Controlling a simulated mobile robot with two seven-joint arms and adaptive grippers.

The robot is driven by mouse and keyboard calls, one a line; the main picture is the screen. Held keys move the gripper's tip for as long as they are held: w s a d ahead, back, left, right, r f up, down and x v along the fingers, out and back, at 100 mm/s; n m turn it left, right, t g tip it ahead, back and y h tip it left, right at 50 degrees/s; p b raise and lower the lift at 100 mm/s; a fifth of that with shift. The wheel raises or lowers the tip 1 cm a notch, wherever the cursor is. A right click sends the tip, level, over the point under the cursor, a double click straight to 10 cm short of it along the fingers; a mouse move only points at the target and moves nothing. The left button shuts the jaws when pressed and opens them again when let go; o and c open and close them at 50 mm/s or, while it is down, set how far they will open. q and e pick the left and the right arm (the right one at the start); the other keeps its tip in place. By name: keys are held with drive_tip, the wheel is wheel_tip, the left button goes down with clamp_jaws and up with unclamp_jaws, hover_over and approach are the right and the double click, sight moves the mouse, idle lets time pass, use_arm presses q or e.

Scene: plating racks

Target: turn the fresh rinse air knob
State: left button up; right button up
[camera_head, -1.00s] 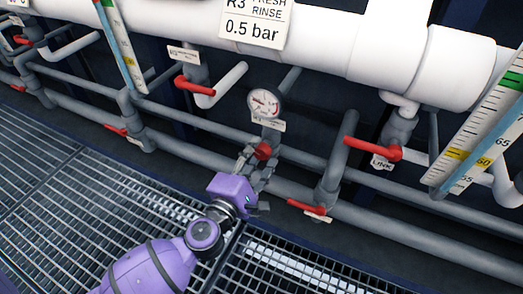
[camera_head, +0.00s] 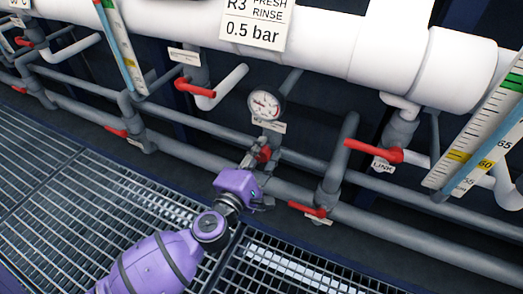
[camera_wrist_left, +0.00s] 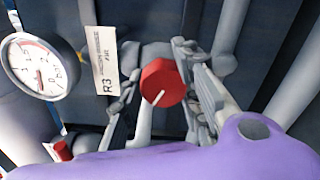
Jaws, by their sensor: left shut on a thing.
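The red air knob (camera_head: 263,155) sits on the grey pipe below a round pressure gauge (camera_head: 265,105), under the sign reading "R3 FRESH RINSE 0.5 bar" (camera_head: 255,22). My left gripper (camera_head: 257,158) is at the knob, its fingers on either side. In the left wrist view the knob (camera_wrist_left: 162,83) shows a white pointer line slanting down to the left, between the two grey fingers. The left gripper is shut on the knob. The gauge (camera_wrist_left: 40,66) and a tag marked R3 (camera_wrist_left: 102,62) show beside it. My right gripper is not in view.
Red lever valves stand close by: one to the upper left (camera_head: 195,87), one to the lower right (camera_head: 308,209) and one at the right (camera_head: 374,151). Grey pipes run across behind the gripper. Metal grating (camera_head: 60,170) covers the floor in front.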

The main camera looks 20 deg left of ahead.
use_arm(q)
drive_tip(key=r+m+p, duration=0.1)
drive_tip(key=m+p, duration=0.1)
drive_tip(key=p, duration=0.1)
drive_tip(key=shift+w+f+m+p, duration=0.15)
drive_tip(key=shift+m+p, duration=0.15)
drive_tip(key=shift+p, duration=0.15)
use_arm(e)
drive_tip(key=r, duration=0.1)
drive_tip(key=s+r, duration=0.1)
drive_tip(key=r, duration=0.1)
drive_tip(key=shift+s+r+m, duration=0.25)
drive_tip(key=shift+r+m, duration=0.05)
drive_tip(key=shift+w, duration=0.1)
use_arm(q)
drive_tip(key=o, duration=1.1)
drive_tip(key=shift+c, duration=0.2)
drive_tip(key=shift+f, duration=0.1)
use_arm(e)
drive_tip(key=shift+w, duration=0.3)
